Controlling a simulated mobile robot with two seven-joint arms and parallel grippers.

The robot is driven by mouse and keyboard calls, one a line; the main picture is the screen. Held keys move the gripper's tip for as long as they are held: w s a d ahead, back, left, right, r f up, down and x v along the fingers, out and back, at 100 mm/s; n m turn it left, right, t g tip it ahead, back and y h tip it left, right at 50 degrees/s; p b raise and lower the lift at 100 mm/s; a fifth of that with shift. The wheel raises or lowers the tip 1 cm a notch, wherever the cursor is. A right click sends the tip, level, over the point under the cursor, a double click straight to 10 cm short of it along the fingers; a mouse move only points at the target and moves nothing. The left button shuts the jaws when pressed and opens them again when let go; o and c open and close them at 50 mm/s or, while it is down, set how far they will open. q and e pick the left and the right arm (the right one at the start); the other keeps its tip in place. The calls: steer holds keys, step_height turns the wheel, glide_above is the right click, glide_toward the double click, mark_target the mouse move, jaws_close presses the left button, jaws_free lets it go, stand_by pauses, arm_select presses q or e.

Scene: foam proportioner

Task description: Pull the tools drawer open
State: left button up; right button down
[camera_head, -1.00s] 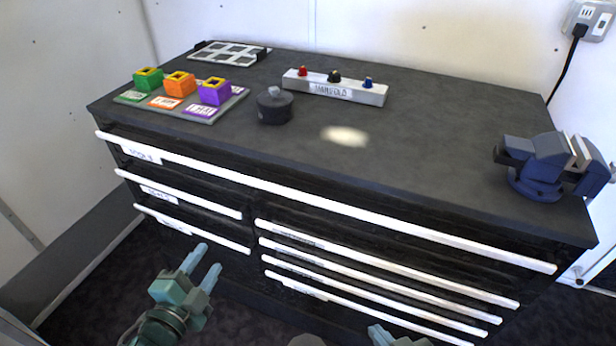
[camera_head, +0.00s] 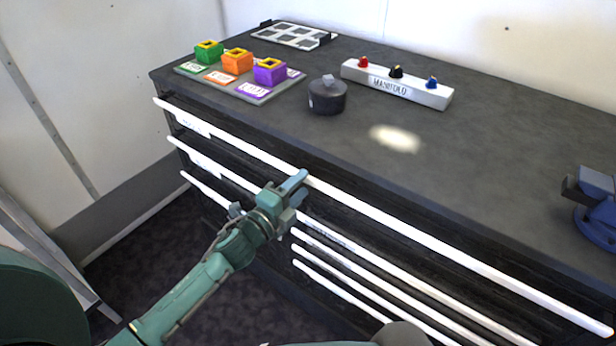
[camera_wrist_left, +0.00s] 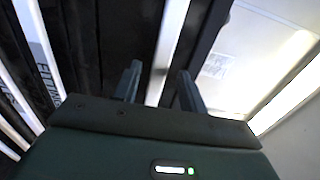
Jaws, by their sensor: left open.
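The long top drawer of the black cabinet is closed, with a white bar handle (camera_head: 420,236) along its full width. Its small white label (camera_head: 194,126) at the left end is too blurred to read surely now. My left gripper (camera_head: 296,186) is at this handle, left of its middle. In the left wrist view my left gripper (camera_wrist_left: 160,88) is open, and a white handle bar (camera_wrist_left: 168,45) runs between its two fingers without clear contact. My right gripper cannot be made out; only a grey rounded shape shows at the bottom edge.
Shorter drawers with white handles lie below. On the cabinet top (camera_head: 480,165) stand a board with green, orange and purple blocks (camera_head: 237,62), a dark round pot (camera_head: 327,97), a manifold block (camera_head: 396,84), a grid tray (camera_head: 293,36) and a blue vise (camera_head: 597,210).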

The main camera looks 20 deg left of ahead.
mark_target(306, 181)
arm_select(q)
steer(key=shift+x, duration=1.8)
steer(key=shift+c, duration=0.5)
jaws_close()
